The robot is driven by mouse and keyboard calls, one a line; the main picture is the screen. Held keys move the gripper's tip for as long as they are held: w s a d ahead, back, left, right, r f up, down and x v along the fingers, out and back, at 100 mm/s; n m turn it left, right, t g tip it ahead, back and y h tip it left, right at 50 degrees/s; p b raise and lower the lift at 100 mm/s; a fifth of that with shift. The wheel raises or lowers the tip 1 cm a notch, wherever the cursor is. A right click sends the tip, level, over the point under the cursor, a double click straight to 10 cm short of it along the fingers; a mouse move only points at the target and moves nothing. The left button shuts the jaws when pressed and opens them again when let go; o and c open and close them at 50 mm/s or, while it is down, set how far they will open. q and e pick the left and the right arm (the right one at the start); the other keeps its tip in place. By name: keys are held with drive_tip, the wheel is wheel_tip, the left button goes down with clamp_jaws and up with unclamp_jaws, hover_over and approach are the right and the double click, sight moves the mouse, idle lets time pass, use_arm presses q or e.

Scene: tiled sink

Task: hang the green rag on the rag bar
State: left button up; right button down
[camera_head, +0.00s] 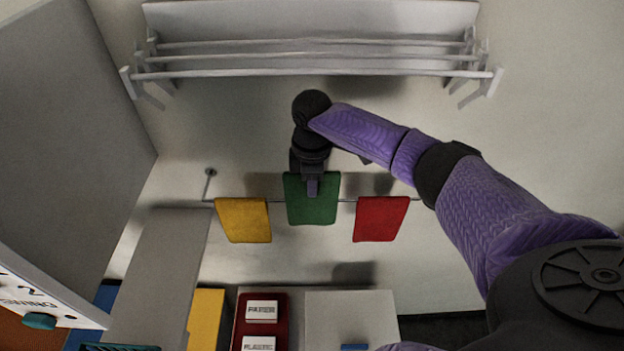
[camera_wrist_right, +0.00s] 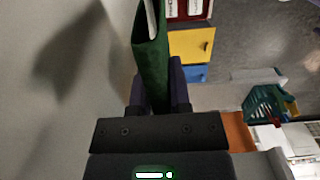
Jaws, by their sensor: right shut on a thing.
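The green rag (camera_head: 312,210) is at the rag bar (camera_head: 285,201), between a yellow rag (camera_head: 244,220) and a red rag (camera_head: 381,219) that hang on the bar. My right gripper (camera_head: 312,190) is shut on the green rag near its top edge. In the right wrist view the green rag (camera_wrist_right: 151,62) is folded over, with a pale strip inside the fold, and sits between the two fingers (camera_wrist_right: 158,95). I cannot tell whether the rag rests on the bar or is only in front of it. My left gripper is not in view.
A white slatted rack (camera_head: 315,60) is on the wall above the bar. Bins with labels (camera_head: 262,312) and a white box (camera_head: 350,312) stand below. A grey panel (camera_head: 70,130) is at the left.

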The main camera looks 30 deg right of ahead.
sight(312, 199)
drive_tip(key=shift+f+b, duration=2.15)
drive_tip(key=shift+f, duration=1.55)
drive_tip(key=shift+c, duration=2.4)
unclamp_jaws()
